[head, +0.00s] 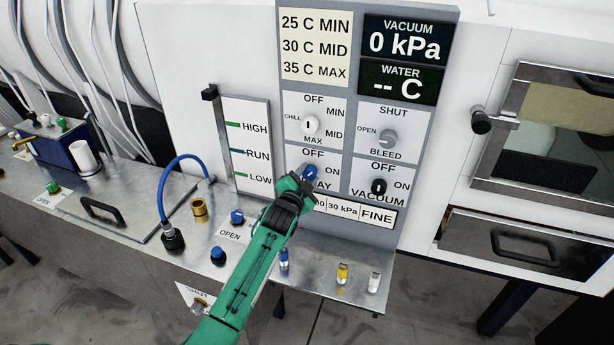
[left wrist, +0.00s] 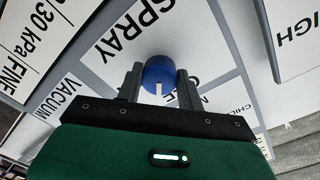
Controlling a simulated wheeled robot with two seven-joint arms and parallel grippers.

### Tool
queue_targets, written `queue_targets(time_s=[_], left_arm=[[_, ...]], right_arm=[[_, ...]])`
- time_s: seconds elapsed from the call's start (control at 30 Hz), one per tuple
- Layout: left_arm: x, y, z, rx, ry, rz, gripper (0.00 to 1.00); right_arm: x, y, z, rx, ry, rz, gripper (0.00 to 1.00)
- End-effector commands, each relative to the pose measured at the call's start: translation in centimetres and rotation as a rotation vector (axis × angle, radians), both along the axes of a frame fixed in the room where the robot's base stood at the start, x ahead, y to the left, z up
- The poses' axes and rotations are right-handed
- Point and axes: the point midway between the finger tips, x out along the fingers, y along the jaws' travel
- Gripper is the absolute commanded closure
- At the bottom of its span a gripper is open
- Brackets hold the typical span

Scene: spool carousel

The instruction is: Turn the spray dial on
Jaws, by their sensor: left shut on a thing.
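The spray dial is a blue knob (head: 310,172) on the grey control panel (head: 349,165), below the chill dial, with OFF above it and ON to its right. My left gripper (head: 300,182) reaches it from below and covers much of its label. In the left wrist view the blue knob (left wrist: 159,75) sits between the two fingers of my left gripper (left wrist: 160,82), which are shut on it. A white mark shows on the knob's near edge. In the head view its pointer direction is too small to tell. My right gripper is not in view.
The displays read 0 kPa and -- C. A blue hose (head: 181,160) arches from the metal bench (head: 140,212), where several small valves stand.

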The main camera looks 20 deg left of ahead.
Motion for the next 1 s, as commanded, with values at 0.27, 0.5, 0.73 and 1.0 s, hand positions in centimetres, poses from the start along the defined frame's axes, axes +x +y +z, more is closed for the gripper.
queue_targets(time_s=[0.27,0.5,0.73,1.0], left_arm=[[0.02,0.03,0.09,0.268,-0.010,0.000,0.85],[0.00,-0.03,0.09,0.492,-0.017,-0.001,0.85],[0.00,-0.05,0.08,0.683,-0.022,-0.002,0.85],[0.01,-0.06,0.08,0.835,-0.028,-0.001,0.85]], right_arm=[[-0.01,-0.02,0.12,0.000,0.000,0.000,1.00],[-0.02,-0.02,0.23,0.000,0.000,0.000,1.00],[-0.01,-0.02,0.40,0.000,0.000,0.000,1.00],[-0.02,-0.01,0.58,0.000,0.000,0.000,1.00]])
